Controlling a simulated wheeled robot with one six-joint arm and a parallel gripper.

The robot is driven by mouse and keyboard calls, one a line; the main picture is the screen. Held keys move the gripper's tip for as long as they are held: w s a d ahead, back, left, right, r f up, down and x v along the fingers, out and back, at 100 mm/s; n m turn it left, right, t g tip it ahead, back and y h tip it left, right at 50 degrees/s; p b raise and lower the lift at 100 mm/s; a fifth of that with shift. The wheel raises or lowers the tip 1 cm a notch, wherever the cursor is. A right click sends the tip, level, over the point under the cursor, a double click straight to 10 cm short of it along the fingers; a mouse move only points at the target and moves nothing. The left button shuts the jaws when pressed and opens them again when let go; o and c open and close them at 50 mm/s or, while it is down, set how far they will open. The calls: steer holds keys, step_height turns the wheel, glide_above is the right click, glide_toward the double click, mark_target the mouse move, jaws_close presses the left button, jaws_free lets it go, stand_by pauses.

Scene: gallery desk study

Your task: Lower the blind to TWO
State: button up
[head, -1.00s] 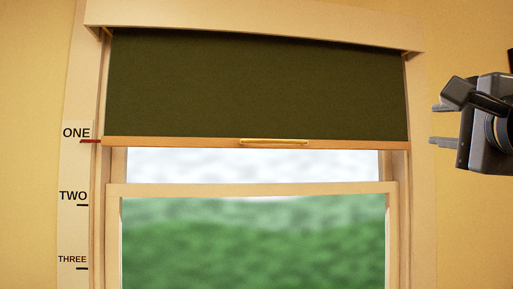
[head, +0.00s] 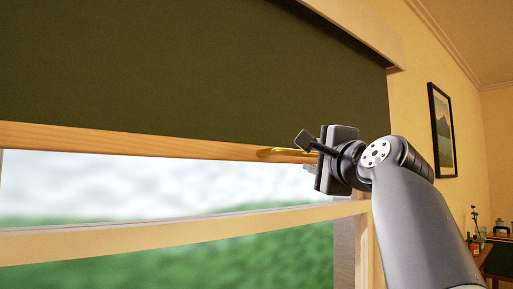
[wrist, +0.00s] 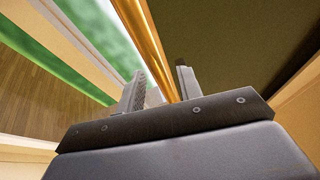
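The dark green blind (head: 190,70) hangs over the window, with a wooden bottom rail (head: 130,140) and a brass pull handle (head: 285,151) on that rail. My gripper (head: 305,153) is at the handle, on its right side in the head view. In the wrist view the handle (wrist: 146,45) runs between the two fingers of my gripper (wrist: 160,85), closer to the right finger. A gap shows at the left finger, so the gripper looks open around the bar. The ONE, TWO and THREE scale is out of view now.
The window sash rail (head: 150,238) runs below the blind's rail, with bright glass between them. A framed picture (head: 441,130) hangs on the wall to the right. Bottles and a desk stand at the far lower right.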

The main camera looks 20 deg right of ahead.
steer(key=shift+w+r, duration=0.2)
steer(key=shift+w, duration=0.3)
steer(key=shift+w+d, duration=0.15)
steer(key=shift+w, duration=0.1)
steer(key=shift+c, duration=0.2)
jaws_close()
